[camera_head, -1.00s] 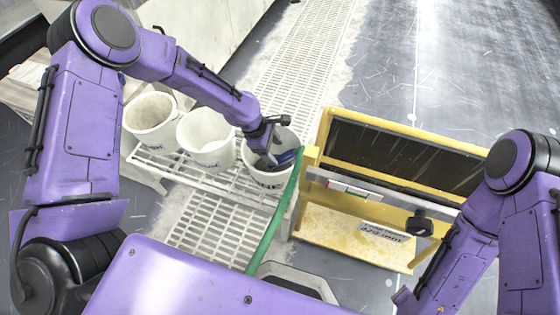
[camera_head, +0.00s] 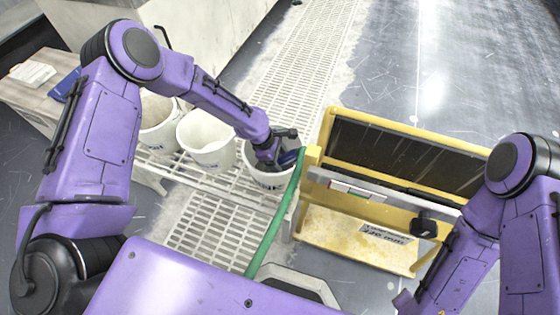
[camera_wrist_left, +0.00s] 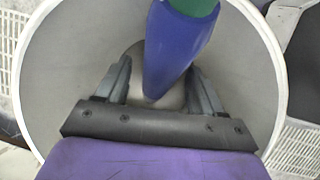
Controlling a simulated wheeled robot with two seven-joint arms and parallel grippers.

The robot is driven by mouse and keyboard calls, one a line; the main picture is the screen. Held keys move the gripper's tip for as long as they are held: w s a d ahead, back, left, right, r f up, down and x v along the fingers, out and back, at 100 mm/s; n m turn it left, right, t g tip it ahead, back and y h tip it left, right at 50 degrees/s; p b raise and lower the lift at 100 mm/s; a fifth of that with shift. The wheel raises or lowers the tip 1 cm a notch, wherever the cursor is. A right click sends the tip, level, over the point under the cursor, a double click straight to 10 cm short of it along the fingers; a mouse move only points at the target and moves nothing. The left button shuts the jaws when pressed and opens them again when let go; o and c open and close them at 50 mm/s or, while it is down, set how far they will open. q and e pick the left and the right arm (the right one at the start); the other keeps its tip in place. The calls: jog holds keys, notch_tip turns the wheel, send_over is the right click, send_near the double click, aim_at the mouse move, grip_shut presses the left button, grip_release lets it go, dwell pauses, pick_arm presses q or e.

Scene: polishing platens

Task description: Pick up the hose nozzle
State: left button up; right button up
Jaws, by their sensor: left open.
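The hose nozzle is blue and tapered, and stands point down inside a white bucket (camera_head: 262,181). In the left wrist view the nozzle (camera_wrist_left: 180,50) comes in from the top, with the green hose (camera_wrist_left: 195,6) above it. My left gripper (camera_wrist_left: 160,92) is open inside the bucket's mouth, with one finger on each side of the nozzle's lower part. I cannot tell whether either finger touches it. In the head view the left gripper (camera_head: 276,160) partly hides the nozzle. The green hose (camera_head: 278,218) runs from the bucket down toward my base. My right gripper is not clearly visible.
Two more white buckets (camera_head: 204,137) (camera_head: 158,120) stand in a row to the left on a white slatted rack (camera_head: 180,165). A yellow-framed stand (camera_head: 312,160) with a dark panel is close on the right. Floor grating (camera_head: 300,60) lies behind.

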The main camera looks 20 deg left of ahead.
pick_arm(q)
jog(key=shift+c, duration=0.4)
jog(key=c, duration=1.2)
